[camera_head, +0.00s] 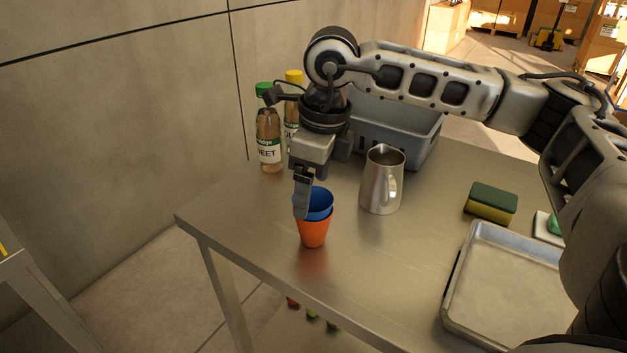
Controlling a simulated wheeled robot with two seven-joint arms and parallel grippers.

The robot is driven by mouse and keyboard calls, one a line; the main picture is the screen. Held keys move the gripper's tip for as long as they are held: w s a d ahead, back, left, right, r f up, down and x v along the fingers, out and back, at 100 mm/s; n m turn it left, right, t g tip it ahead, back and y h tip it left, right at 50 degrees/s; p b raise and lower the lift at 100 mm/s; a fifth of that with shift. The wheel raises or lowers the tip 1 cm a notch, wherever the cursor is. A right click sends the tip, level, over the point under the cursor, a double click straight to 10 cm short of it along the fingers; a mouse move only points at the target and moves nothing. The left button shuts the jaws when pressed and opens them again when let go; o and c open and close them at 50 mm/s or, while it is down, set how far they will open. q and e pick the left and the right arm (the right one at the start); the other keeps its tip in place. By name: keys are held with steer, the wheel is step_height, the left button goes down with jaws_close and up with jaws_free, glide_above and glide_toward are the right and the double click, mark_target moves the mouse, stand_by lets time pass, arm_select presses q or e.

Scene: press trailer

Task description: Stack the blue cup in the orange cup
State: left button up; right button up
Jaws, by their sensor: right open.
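The orange cup (314,234) stands upright on the metal table, toward its left end. The blue cup (320,205) sits inside the orange cup, with its rim and upper part showing above the orange rim. My right gripper (303,205) points down at the left side of the cups, with a finger in front of the blue cup's left edge. The jaws are open. The far finger is hidden, and I cannot tell whether a finger touches either cup. My left gripper is not in view.
A steel pitcher (382,180) stands right of the cups. Two bottles, one with a green cap (268,140) and one with a yellow cap (293,78), and a grey bin (410,135) are behind. A sponge (490,203) and a metal tray (505,290) lie to the right.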

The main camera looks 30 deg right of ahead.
step_height(320, 180, up, 13)
steer(key=s, duration=0.1)
steer(key=shift+d, duration=0.45)
steer(key=shift+s+f, duration=0.15)
